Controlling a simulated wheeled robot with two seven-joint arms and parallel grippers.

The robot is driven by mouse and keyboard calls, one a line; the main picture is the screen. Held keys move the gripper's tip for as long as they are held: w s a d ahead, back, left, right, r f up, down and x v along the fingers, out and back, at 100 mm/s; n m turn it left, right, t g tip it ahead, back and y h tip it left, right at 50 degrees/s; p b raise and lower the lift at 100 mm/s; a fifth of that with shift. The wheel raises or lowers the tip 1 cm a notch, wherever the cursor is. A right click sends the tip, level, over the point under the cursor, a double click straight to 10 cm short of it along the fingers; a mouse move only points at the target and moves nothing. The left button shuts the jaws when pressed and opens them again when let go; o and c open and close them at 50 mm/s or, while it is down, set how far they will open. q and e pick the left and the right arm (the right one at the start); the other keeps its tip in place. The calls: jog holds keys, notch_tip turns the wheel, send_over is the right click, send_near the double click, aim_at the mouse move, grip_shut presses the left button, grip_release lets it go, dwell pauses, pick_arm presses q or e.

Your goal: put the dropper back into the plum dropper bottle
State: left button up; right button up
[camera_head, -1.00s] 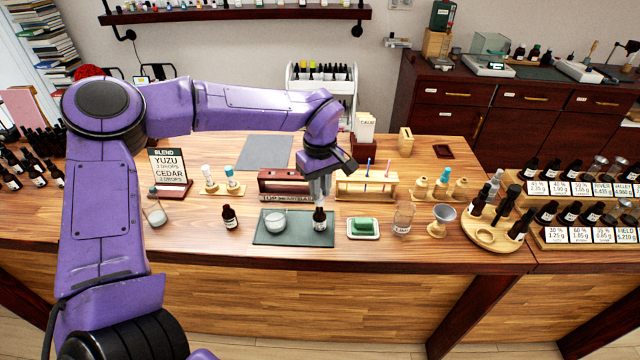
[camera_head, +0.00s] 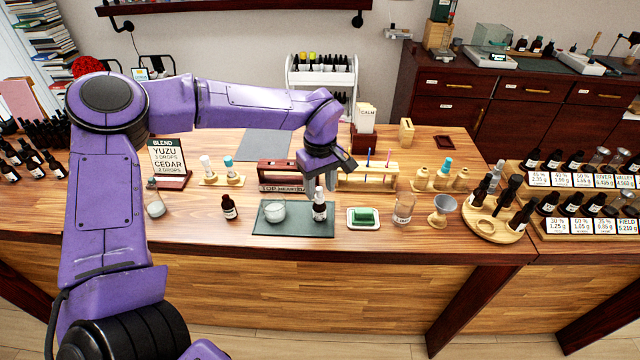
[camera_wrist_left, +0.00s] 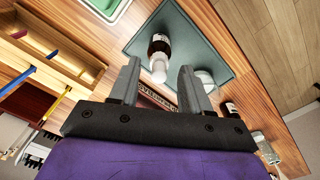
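A dark dropper bottle (camera_head: 319,213) with a pale label stands upright on the dark green mat (camera_head: 300,227). A white dropper top (camera_wrist_left: 158,71) sits on its neck; the label is too small to read. My left gripper (camera_head: 319,184) points down just above this bottle. In the left wrist view, its two grey fingers (camera_wrist_left: 158,82) are apart, with the white top in line with the gap between them. I see no finger contact. A second dark bottle (camera_head: 230,207) stands left of the mat. My right gripper is out of view.
A glass jar (camera_head: 274,212) stands on the mat left of the bottle. A green block in a white dish (camera_head: 363,218), a glass beaker (camera_head: 403,208) and a funnel (camera_head: 441,214) stand to the right. A wooden rack (camera_head: 368,180) is close behind the gripper.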

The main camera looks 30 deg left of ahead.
pick_arm(q)
jog(key=shift+w+r, duration=0.1)
jog(key=shift+r, duration=0.3)
notch_tip(320, 180, up, 10)
jog(key=b, duration=0.2)
